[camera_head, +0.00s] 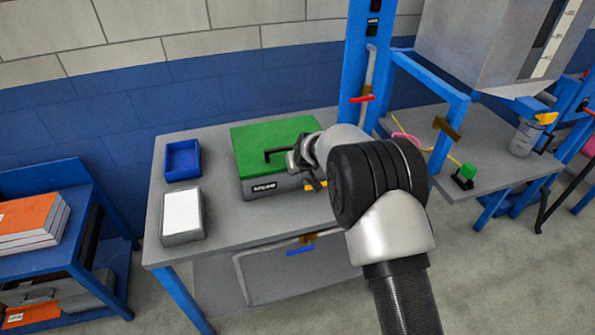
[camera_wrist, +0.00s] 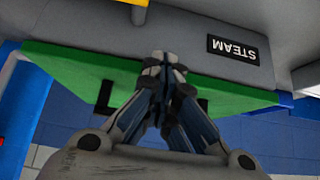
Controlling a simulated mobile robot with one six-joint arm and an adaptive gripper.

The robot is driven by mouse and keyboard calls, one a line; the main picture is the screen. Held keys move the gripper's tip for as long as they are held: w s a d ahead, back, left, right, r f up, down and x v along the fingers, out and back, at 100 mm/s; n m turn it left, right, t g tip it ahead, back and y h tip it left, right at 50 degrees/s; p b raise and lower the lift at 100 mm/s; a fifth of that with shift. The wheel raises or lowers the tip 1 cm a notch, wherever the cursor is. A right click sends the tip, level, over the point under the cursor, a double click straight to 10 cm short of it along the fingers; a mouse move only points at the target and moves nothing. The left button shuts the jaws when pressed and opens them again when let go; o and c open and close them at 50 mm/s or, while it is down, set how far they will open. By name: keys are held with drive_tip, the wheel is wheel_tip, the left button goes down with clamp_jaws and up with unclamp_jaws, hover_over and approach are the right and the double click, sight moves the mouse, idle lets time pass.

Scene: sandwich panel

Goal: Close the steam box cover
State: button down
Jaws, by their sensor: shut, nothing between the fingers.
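The steam box (camera_head: 285,186) is a grey box on the table with a label on its front. Its green cover (camera_head: 262,140) lies over the top, and I see no clear gap between them. A black handle (camera_head: 270,155) stands on the cover. My gripper (camera_head: 308,172) is at the cover's front right, shut and empty. In the wrist view, the gripper (camera_wrist: 165,62) is in front of the green cover (camera_wrist: 75,72) and hides the middle of the handle (camera_wrist: 103,98). The "STEAM" label (camera_wrist: 233,50) appears upside down there. Contact with the cover cannot be told.
A blue tray (camera_head: 183,160) and a grey bin with a white top (camera_head: 183,213) stand on the table (camera_head: 215,190), left of the box. A blue post (camera_head: 362,50) rises behind right. A blue shelf (camera_head: 75,250) stands at left.

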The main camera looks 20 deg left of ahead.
wheel_tip(320, 180, up, 4)
drive_tip(key=p, duration=0.2)
drive_tip(key=s+d+f+b, duration=0.3)
drive_tip(key=s+d+b, duration=0.25)
drive_tip(key=s, duration=0.25)
drive_tip(key=s+d+r+m, duration=0.2)
drive_tip(key=s+d+r, duration=0.9)
drive_tip(key=d+r, duration=0.35)
drive_tip(key=s+d+r+m+g+h, duration=0.1)
drive_tip(key=s+d+m+h, duration=0.1)
drive_tip(key=s+d, duration=0.6)
drive_tip(key=s+d+r+m+h, duration=0.1)
drive_tip(key=s+d, duration=0.7)
drive_tip(key=s, duration=0.9)
drive_tip(key=shift+d+m+g+h+b, duration=0.15)
drive_tip(key=shift+m+g+h+b, duration=0.35)
drive_tip(key=shift+m, duration=0.4)
